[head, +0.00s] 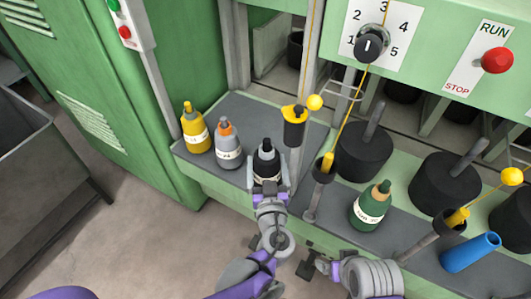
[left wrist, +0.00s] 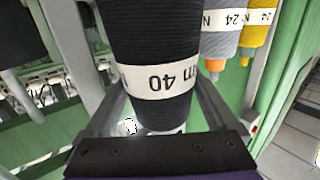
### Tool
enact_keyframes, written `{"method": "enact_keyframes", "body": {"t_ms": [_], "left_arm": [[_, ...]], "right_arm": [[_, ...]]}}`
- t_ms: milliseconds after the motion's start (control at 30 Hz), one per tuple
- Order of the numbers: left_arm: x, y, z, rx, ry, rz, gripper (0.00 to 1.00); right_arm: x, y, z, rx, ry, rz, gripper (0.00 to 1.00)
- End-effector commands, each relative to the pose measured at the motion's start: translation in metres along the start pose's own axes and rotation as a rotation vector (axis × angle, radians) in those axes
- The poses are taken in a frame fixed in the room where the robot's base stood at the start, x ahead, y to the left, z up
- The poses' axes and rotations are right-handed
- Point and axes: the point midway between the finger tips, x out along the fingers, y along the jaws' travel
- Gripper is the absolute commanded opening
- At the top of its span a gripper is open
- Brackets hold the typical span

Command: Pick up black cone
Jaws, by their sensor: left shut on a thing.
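The black cone (head: 265,152) is a dark wound bobbin with a white label; it stands upright at the grey shelf of the machine. My left gripper (head: 267,175) is shut on it, with one finger on each side. In the left wrist view the black cone (left wrist: 150,45) fills the middle, its label reading 40, between the two grey fingers. I cannot tell whether its base touches the shelf. My right gripper (head: 312,262) is low in the middle of the head view, away from the cone; its jaw opening is unclear.
A grey cone (head: 228,150) and a yellow cone (head: 195,132) stand left of the black one. A green cone (head: 370,208) and a blue tube (head: 470,253) are on the right. A post with a yellow-topped guide (head: 294,125) rises close beside the black cone.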

Motion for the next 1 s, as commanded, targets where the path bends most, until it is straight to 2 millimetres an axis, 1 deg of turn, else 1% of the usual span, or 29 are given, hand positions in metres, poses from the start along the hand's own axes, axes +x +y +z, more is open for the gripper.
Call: {"method": "enact_keyframes", "body": {"t_ms": [33,100,400,500,600,700,833,1000], "left_arm": [[-0.011,0.001,-0.001,-0.001,0.001,0.003,0.03],[-0.026,0.001,0.0,-0.001,0.001,0.005,0.03],[-0.089,0.001,0.004,-0.001,0.0,0.005,0.03],[-0.107,0.0,0.004,0.0,0.001,0.004,0.03],[-0.12,0.001,0.005,0.0,0.001,0.004,0.03],[-0.128,0.001,0.006,0.0,0.001,0.002,0.03],[-0.132,0.0,0.006,0.0,0.001,0.0,0.03],[-0.132,-0.001,0.006,0.001,0.001,-0.001,0.03]], "right_arm": [[-0.002,0.0,-0.001,0.0,0.001,0.0,0.9],[-0.004,0.0,-0.001,0.0,0.001,0.0,0.9],[-0.009,0.0,-0.003,0.0,0.003,0.0,0.9],[-0.01,0.0,-0.003,0.0,0.004,0.0,0.9],[-0.011,0.0,-0.003,0.0,0.004,0.0,0.9],[-0.011,0.0,-0.003,0.0,0.004,0.0,0.9],[-0.011,0.0,-0.003,0.0,0.004,0.0,0.9],[-0.011,0.0,-0.003,0.0,0.004,0.0,0.9]]}}
